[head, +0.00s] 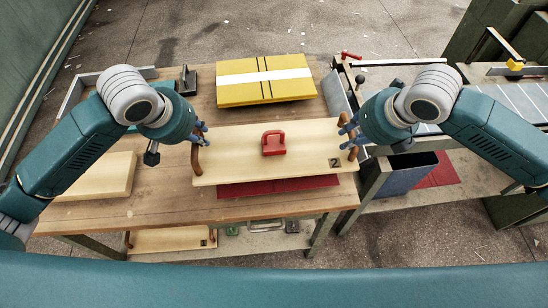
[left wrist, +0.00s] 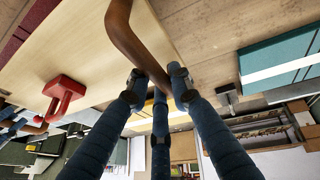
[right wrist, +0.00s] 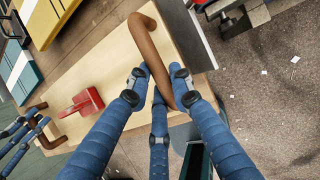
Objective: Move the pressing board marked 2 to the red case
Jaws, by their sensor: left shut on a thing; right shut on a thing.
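The pale wooden pressing board marked 2 (head: 230,165) is held level between my two grippers, with a red handled block (head: 273,143) on its middle. My left gripper (head: 200,133) is shut on the board's brown left handle (left wrist: 130,35). My right gripper (head: 348,130) is shut on its brown right handle (right wrist: 148,45). A dark red flat thing (head: 280,187), perhaps the red case, lies on the table under the board's near edge. The board hides most of it. I cannot tell whether they touch.
A yellow case with a white band (head: 265,92) lies at the back of the wooden table (head: 150,205). A pale board or stack (head: 97,176) lies at the left. Another pale board with a brown handle (head: 165,239) is below the table. A blue-grey bin (head: 408,175) stands at the right.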

